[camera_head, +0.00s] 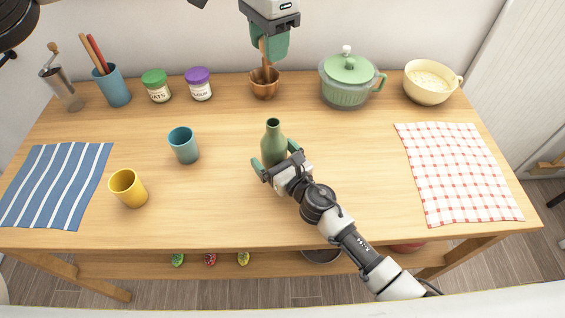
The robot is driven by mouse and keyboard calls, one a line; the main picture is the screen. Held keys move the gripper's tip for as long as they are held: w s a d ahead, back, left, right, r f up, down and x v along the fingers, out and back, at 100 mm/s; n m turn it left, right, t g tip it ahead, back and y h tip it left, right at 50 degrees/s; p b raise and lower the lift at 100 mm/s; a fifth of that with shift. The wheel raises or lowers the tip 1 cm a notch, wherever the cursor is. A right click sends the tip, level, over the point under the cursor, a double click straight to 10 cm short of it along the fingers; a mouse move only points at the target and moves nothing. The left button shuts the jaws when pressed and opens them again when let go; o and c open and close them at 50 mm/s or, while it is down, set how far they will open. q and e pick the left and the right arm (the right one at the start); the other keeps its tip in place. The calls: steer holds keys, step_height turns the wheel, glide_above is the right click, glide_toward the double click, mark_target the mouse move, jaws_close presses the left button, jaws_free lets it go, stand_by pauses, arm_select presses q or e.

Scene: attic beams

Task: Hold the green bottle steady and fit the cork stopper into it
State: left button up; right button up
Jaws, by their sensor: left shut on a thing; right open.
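The green bottle (273,145) stands upright near the middle of the wooden table (340,195), its dark mouth open at the top. My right gripper (275,156) is open at the bottle's lower part, one finger to each side; I cannot tell whether either touches it. My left gripper (269,52) is at the top, high above the table and behind the bottle. It is shut on a small tan-brown piece, apparently the cork stopper (262,46), mostly hidden by the green fingers. The piece overlaps in view with the copper mortar's pestle, so its lower end is unclear.
The copper mortar (264,91) stands below the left gripper in view. A lidded green pot (347,90), cream bowl (429,88) and two jars (199,88) line the back. A teal cup (184,150) and yellow cup (128,192) stand left.

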steer(key=shift+w, duration=0.1)
steer(key=c, duration=1.3)
arm_select(q)
steer(key=shift+f+n, duration=1)
steer(key=shift+f, duration=1.25)
steer(key=shift+f+n, duration=1)
steer(key=shift+f, duration=1.25)
steer(key=shift+f+n, duration=1)
steer(key=shift+f, duration=1.25)
